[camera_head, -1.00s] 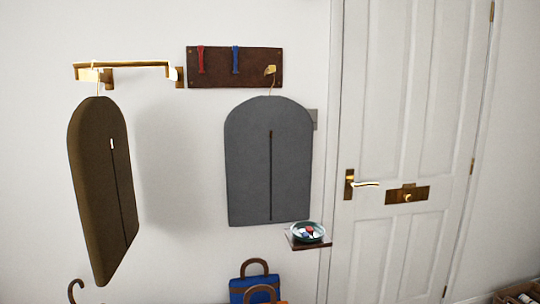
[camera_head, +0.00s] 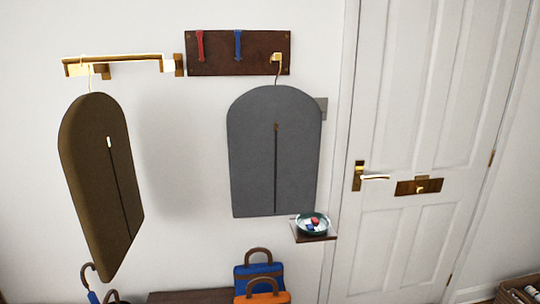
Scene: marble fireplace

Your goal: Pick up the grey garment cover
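The grey garment cover (camera_head: 252,155) hangs flat near the wall in the middle of the head view. Its hanger hook runs up to a brass hook (camera_head: 277,60) on the dark brown wall board (camera_head: 220,62). A dark zip line runs down its front. Neither of my grippers shows in the head view.
A brown garment cover (camera_head: 90,170) hangs at left from a brass rail (camera_head: 125,63). A small shelf (camera_head: 322,238) with a bowl (camera_head: 312,221) sits by the grey cover's lower right. Blue (camera_head: 250,276) and orange (camera_head: 262,291) bags stand below. A white door (camera_head: 420,120) is at right.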

